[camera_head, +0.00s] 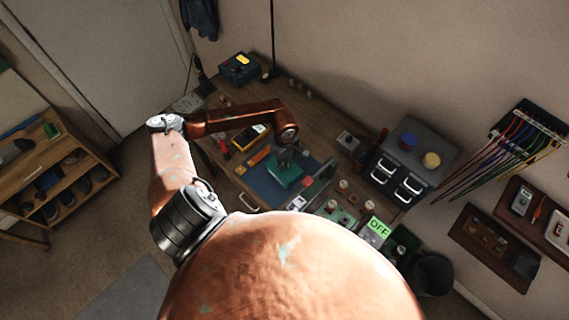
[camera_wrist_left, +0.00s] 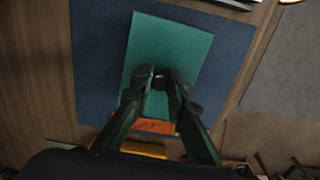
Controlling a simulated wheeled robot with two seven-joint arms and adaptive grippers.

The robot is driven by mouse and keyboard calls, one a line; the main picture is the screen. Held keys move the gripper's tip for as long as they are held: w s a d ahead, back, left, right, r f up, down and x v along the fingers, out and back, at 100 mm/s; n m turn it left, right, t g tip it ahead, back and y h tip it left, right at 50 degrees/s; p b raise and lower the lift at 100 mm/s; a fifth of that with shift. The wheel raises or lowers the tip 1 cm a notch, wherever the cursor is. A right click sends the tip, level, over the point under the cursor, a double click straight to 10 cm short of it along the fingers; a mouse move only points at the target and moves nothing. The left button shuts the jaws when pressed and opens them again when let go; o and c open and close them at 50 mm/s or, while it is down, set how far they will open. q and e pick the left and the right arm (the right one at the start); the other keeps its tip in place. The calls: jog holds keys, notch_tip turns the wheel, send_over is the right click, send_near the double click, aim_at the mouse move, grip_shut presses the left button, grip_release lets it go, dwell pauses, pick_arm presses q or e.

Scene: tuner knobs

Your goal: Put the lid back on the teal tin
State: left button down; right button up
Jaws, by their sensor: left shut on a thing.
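A flat teal rectangle (camera_head: 283,174) shows over the dark blue mat (camera_head: 262,185) on the workbench. It fills the middle of the left wrist view (camera_wrist_left: 178,46), and I take it as the lid of the teal tin. My left gripper (camera_head: 285,154) points down onto it from above. In the wrist view its fingers (camera_wrist_left: 160,82) are closed together at the middle of the teal face, shut on the lid, with the grip itself in shadow. I cannot tell whether the tin is under the lid or whether they touch. My right gripper is not in view.
An orange item (camera_head: 258,156) and a yellow meter (camera_head: 247,138) lie close behind the teal piece. A small red block (camera_head: 308,182) is to its right. Small parts and an OFF display (camera_head: 379,227) stand front right, a grey drawer unit (camera_head: 412,160) further right.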

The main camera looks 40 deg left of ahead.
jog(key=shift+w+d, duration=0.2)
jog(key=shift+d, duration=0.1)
pick_arm(q)
jog(key=shift+b, duration=0.3)
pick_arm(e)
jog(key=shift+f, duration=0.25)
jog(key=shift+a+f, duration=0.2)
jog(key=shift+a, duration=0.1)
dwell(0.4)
pick_arm(q)
jog(key=shift+f+b, duration=0.15)
jog(key=shift+b, duration=0.3)
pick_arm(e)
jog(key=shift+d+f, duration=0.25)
pick_arm(q)
jog(key=shift+f+b, duration=0.15)
jog(key=shift+b, duration=0.15)
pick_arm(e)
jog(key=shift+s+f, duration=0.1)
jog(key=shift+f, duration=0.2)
pick_arm(q)
jog(key=c, duration=2.1)
grip_release()
jog(key=o, duration=0.3)
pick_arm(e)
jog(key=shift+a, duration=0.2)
